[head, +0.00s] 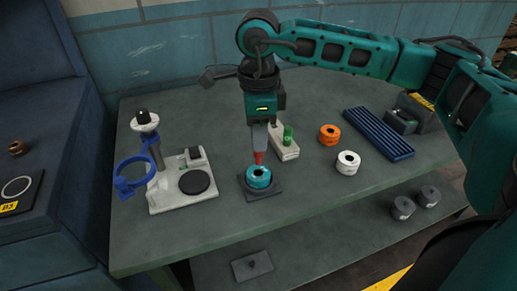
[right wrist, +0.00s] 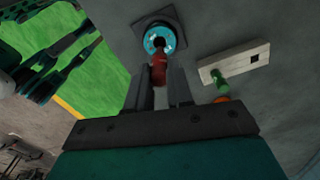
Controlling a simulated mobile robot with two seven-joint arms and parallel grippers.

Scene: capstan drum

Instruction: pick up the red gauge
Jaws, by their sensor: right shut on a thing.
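The red gauge (right wrist: 159,72) is between the fingers of my right gripper (right wrist: 159,92) in the right wrist view. In the head view the gauge (head: 258,157) shows as a small red piece below the right gripper (head: 259,143), which points straight down. The right gripper is shut on it. The gauge's lower end is at or just above the teal ring (head: 258,176), which sits on a dark square plate (head: 279,188); I cannot tell whether its tip is inside the ring's hole. The ring also shows in the right wrist view (right wrist: 176,37). My left gripper is not in view.
A pale block (head: 284,151) with a green peg (head: 288,136) stands behind the ring. An orange ring (head: 330,134), a white ring (head: 348,163) and a blue ribbed tray (head: 378,134) are to the right. A white-based stand (head: 184,202) with a blue hoop (head: 122,186) is left. The table's front is clear.

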